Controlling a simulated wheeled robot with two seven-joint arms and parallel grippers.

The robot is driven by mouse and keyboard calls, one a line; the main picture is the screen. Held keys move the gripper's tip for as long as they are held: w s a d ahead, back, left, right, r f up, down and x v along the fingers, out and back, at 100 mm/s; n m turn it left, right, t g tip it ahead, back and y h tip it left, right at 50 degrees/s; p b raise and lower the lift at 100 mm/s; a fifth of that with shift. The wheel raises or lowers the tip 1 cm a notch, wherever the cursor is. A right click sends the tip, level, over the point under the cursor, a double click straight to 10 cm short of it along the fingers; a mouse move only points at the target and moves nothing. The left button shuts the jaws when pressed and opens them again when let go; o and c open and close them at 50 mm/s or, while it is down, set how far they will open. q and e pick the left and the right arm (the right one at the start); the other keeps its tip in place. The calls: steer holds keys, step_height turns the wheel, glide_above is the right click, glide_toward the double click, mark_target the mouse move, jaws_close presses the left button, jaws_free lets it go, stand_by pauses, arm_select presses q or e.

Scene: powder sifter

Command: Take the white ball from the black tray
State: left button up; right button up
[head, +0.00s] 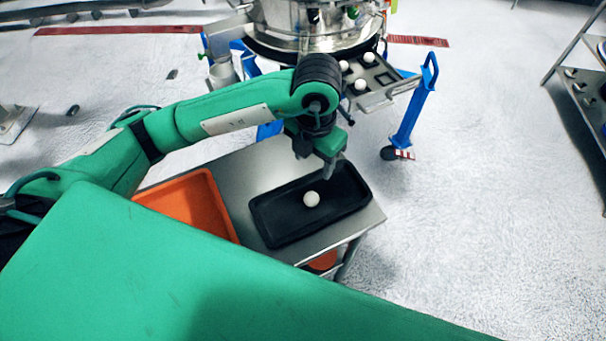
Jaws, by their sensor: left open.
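A white ball (312,199) lies in the black tray (272,231), near the middle of its floor. The black tray rests on a metal table. My left gripper (329,174) is above the back part of the black tray, behind and slightly right of the ball. It is open and does not touch the ball. The gap between its fingers is hard to make out from this angle. My right gripper is not in view.
An orange tray (198,200) is left of the black tray on the metal table (240,171). A steel sifter (285,22) on a blue frame stands behind, with a side tray (375,98) bearing several white balls. A metal shelf (585,85) stands at the far right.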

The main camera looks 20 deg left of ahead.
arm_select(q)
steer(key=p, duration=0.1)
glide_above(312, 195)
steer(key=f, duration=0.5)
steer(key=shift+w+f, duration=0.15)
steer(key=shift+w, duration=0.15)
step_height(312, 195, down, 2)
steer(key=shift+a+f, duration=0.15)
steer(key=shift+f, duration=0.05)
steer(key=shift+s+f+p, duration=0.15)
steer(key=shift+f+p, duration=0.55)
steer(key=shift+f, duration=0.15)
steer(key=f, duration=0.2)
steer(key=f+p, duration=0.1)
steer(key=shift+s+f, duration=0.25)
steer(key=shift+f, duration=0.25)
steer(key=c, duration=1)
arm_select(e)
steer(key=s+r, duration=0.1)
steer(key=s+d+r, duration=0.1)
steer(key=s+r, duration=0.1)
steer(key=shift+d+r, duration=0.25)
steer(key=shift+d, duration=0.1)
